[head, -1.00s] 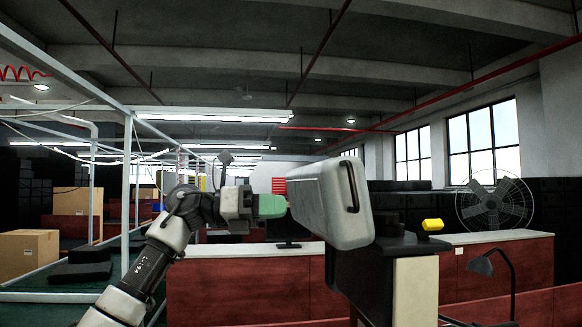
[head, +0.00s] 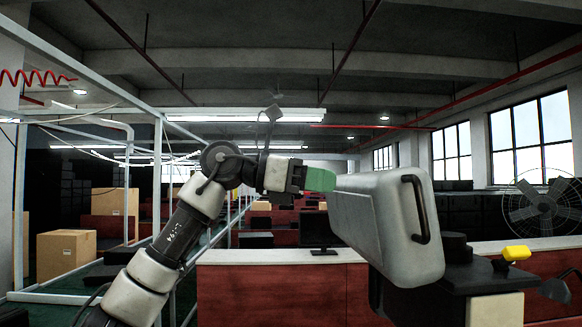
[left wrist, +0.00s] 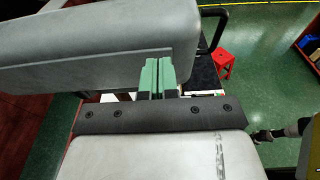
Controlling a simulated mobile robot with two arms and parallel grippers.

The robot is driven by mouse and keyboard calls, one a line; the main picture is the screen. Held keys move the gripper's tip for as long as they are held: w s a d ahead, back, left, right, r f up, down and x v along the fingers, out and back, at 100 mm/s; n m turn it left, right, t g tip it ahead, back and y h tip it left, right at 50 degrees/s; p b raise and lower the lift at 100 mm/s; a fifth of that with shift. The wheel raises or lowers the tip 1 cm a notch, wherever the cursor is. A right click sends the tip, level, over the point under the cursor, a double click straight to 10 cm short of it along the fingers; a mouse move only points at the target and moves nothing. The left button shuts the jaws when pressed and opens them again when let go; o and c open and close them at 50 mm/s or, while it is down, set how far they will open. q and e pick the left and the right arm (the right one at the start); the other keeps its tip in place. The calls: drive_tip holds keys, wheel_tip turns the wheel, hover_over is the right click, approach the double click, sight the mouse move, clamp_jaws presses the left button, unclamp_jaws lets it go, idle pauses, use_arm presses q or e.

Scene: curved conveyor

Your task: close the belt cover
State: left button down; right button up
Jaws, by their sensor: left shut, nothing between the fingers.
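The belt cover (head: 400,225) is a long grey rounded casing with a black handle on its near end. It sits tilted over a dark stand at the right of the head view. My left gripper (head: 322,180) has green fingers, shut and empty, beside the left side of the cover near its top edge. In the left wrist view the paired fingertips (left wrist: 158,75) overlap the lower edge of the cover (left wrist: 90,45). Whether they touch it I cannot tell. My right gripper is not seen.
A dark stand (head: 455,276) with a yellow knob (head: 516,253) is at the right. A red-fronted counter (head: 270,295) with a monitor (head: 318,230) stands behind. A metal frame (head: 157,190) rises at the left. A red stool (left wrist: 223,62) stands on green floor.

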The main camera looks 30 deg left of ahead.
sight(364, 179)
use_arm(q)
drive_tip(key=w+d+p, duration=0.1)
drive_tip(key=w+d, duration=0.1)
drive_tip(key=d, duration=0.1)
drive_tip(key=shift+w+r+p, duration=0.2)
drive_tip(key=shift+r+p, duration=0.15)
drive_tip(key=shift+p, duration=0.05)
drive_tip(key=shift+w+d, duration=0.2)
drive_tip(key=shift+d, duration=0.2)
drive_tip(key=shift+a+f, duration=0.1)
